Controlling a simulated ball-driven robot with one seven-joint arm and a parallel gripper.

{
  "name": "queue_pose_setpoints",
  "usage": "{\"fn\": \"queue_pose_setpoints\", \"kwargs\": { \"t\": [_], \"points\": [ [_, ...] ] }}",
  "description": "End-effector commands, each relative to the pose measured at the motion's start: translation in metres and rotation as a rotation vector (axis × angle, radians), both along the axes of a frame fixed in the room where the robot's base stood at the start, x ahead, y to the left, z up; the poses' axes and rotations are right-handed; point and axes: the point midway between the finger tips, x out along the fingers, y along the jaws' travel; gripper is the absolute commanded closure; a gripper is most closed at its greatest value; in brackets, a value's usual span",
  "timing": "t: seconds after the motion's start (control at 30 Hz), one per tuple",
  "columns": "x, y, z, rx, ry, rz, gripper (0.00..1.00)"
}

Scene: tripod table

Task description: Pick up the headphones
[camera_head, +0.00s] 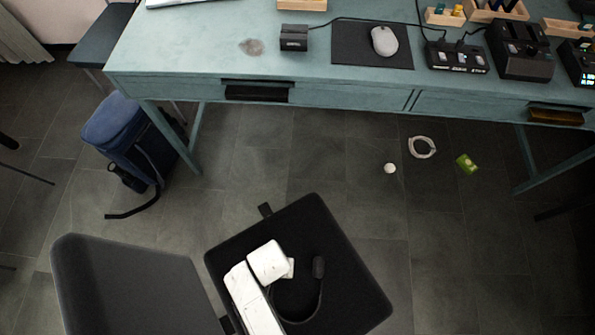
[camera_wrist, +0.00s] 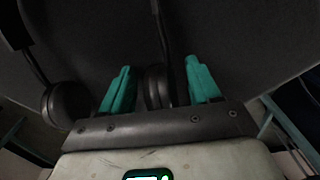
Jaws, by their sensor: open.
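The headphones (camera_head: 318,268) are black and lie on the dark seat of a chair in the head view. One ear cup and part of the thin band show there; my white arm covers the rest. In the wrist view one ear cup (camera_wrist: 157,88) sits between the two teal fingers of my gripper (camera_wrist: 158,68). The other ear cup (camera_wrist: 65,103) is to the left, outside the fingers, with its band rising above it. My gripper is open; a gap shows beside the cup on the right. Whether the left finger touches the cup I cannot tell.
The chair seat (camera_head: 350,285) is black, with a dark grey backrest (camera_head: 130,285) at left. A teal desk (camera_head: 190,60) stands beyond it. A blue backpack (camera_head: 125,135) leans by the desk leg. Small items, including a white ring (camera_head: 422,147), lie on the tiled floor.

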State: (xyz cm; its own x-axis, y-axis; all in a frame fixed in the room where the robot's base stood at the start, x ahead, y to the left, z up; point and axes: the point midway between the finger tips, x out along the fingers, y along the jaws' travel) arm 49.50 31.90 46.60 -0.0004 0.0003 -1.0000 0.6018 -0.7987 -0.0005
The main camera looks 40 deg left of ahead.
Motion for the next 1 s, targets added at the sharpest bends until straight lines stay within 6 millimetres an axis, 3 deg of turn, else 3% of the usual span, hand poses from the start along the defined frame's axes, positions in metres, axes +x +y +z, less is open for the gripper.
{"fn": "queue_pose_setpoints", "kwargs": {
  "t": [0.17,0.77,1.0],
  "points": [
    [0.0000,0.0001,0.0006,0.000,0.000,0.000,0.40],
    [-0.0001,-0.0001,0.0007,0.000,0.000,0.000,0.98],
    [0.0001,0.0002,0.0013,0.000,0.000,0.001,1.00]
  ]
}}
